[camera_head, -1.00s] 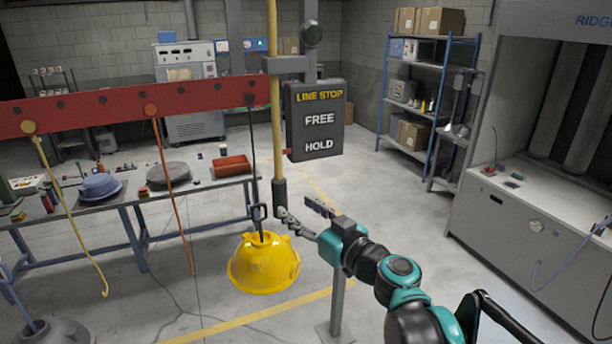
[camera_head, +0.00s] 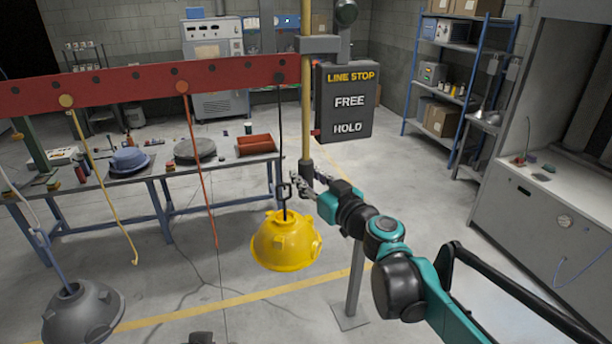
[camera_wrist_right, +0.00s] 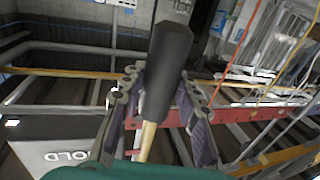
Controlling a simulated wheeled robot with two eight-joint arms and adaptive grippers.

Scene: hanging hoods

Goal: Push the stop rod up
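The stop rod (camera_head: 305,100) is a yellow upright rod with a black grip (camera_head: 306,178) at its lower end. It passes a grey bracket beside the LINE STOP sign (camera_head: 346,102), and a small red pointer (camera_head: 315,132) sits level with HOLD. My right gripper (camera_head: 315,186) is at the black grip. In the right wrist view the black grip (camera_wrist_right: 166,65) stands between the two fingers of my right gripper (camera_wrist_right: 160,90), which look spread; firm contact cannot be told. My left gripper is not in view.
A yellow hood (camera_head: 286,242) hangs on a hook just below left of my right gripper. A red beam (camera_head: 150,82) carries several hooks. A grey hood (camera_head: 82,312) is at lower left. A workbench (camera_head: 225,160) stands behind; open floor lies to the right.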

